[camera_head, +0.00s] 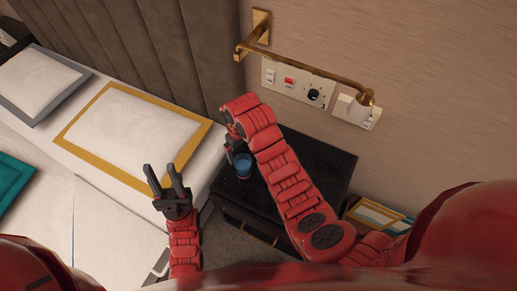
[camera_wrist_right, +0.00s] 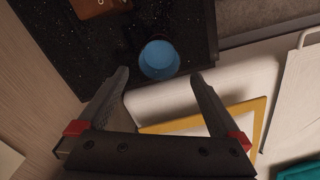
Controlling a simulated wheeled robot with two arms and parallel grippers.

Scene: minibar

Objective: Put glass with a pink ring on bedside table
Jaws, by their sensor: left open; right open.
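A blue glass (camera_head: 243,166) stands on the black bedside table (camera_head: 325,165), near its left front part. It also shows in the right wrist view (camera_wrist_right: 160,60), just beyond and between the fingertips of my right gripper (camera_wrist_right: 160,77). No pink ring can be made out on it. My right gripper (camera_head: 229,145) is open and empty beside the glass, partly hidden by my right wrist in the head view. My left gripper (camera_head: 161,168) is open and empty, with its fingers up, in front of the bed.
A brass wall lamp (camera_head: 310,68) hangs above switches (camera_head: 290,83). A brown box (camera_wrist_right: 98,6) sits on the table in the wrist view. My right arm covers the table's middle.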

